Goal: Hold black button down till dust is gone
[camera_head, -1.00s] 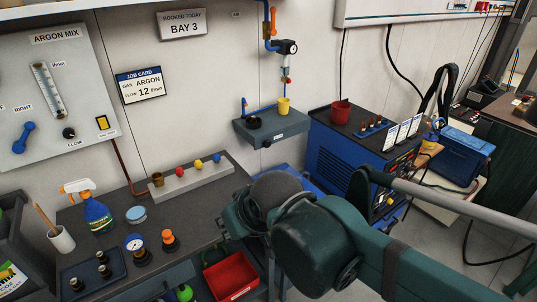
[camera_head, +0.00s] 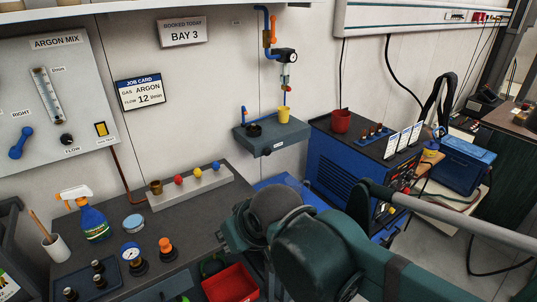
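A small dark round knob (camera_head: 267,152) sits on the front of the grey wall shelf (camera_head: 290,135); it may be the black button, but it is too small to tell. Another black knob (camera_head: 67,140) is on the argon panel, above the FLOW label. No dust can be made out. My gripper is not in view. Only my dark green arm shows, large in the lower middle, and it hides part of the bench's right end and the floor behind it.
The bench (camera_head: 195,232) holds a spray bottle (camera_head: 93,221), a gauge (camera_head: 132,254) and a rail with coloured knobs (camera_head: 190,188). A blue welding machine (camera_head: 345,170) stands at right. A red bin (camera_head: 232,284) is below the bench.

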